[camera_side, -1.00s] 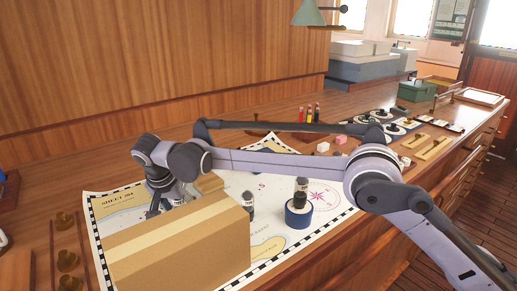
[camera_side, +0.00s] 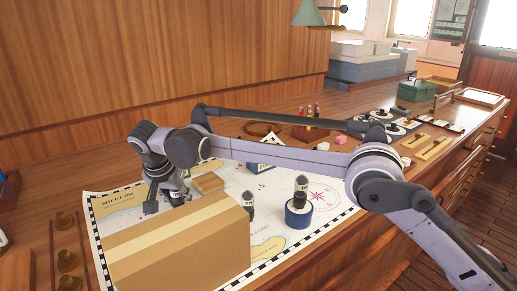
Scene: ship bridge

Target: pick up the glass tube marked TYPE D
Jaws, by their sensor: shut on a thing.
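My gripper (camera_side: 168,197) points down behind the cardboard box, at the left part of the chart. It is shut on a small dark tube with a pale label (camera_side: 176,196), partly hidden by the fingers and the box. I cannot read its label, so I cannot tell whether it is the TYPE D tube. Another dark tube with a pale band (camera_side: 248,205) stands upright on the chart, right of the box. A third dark tube (camera_side: 301,188) stands upright in a blue ring-shaped holder (camera_side: 298,218). Their markings are too small to read.
The large cardboard box (camera_side: 180,245) fills the front of the chart (camera_side: 125,205) and hides part of it. A small tan block (camera_side: 208,184) lies behind it. A blue-and-white thing (camera_side: 260,166) sits partly under my arm. Brass pegs (camera_side: 67,260) stand at the left.

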